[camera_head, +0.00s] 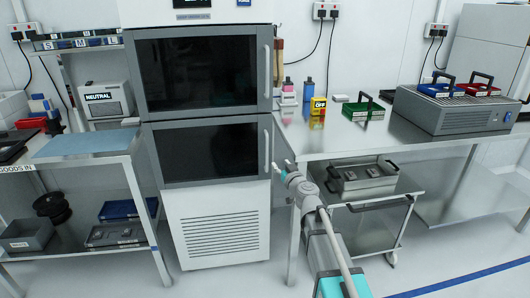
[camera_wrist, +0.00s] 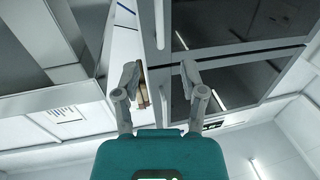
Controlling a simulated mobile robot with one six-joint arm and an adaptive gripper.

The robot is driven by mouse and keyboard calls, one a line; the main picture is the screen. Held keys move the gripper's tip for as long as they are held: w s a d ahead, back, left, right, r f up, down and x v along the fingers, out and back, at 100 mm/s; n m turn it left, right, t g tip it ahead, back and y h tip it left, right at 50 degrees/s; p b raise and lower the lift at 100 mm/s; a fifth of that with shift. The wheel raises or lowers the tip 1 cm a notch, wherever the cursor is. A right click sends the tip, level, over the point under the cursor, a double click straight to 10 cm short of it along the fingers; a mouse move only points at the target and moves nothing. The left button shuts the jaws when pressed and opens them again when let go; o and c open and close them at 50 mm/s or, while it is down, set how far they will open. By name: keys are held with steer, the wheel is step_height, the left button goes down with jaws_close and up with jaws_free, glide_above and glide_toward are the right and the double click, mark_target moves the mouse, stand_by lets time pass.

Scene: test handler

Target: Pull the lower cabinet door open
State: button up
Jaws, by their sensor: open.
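The lower cabinet door (camera_head: 210,153) has a dark glass panel in a grey frame and looks shut. Its vertical handle (camera_head: 267,150) runs along the door's right edge. My gripper (camera_head: 279,167) is just right of and in front of the handle's lower part, seemingly apart from it. In the wrist view, my gripper (camera_wrist: 159,72) is open with nothing between its fingers. A pale bar that looks like the handle (camera_wrist: 159,24) lies beyond the fingertips, in line with the gap. The dark lower door panel (camera_wrist: 215,22) is to its right there.
The upper cabinet door (camera_head: 200,72) is shut above. A metal bench (camera_head: 400,145) stands close on the right, with a cart (camera_head: 375,205) under it. A shelf table (camera_head: 80,155) stands at left. The floor in front is clear.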

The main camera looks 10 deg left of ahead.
mark_target(267, 148)
stand_by(0.3)
steer(key=x, duration=1.3)
steer(key=shift+w+a, duration=0.25)
steer(key=shift+w, duration=0.05)
jaws_close()
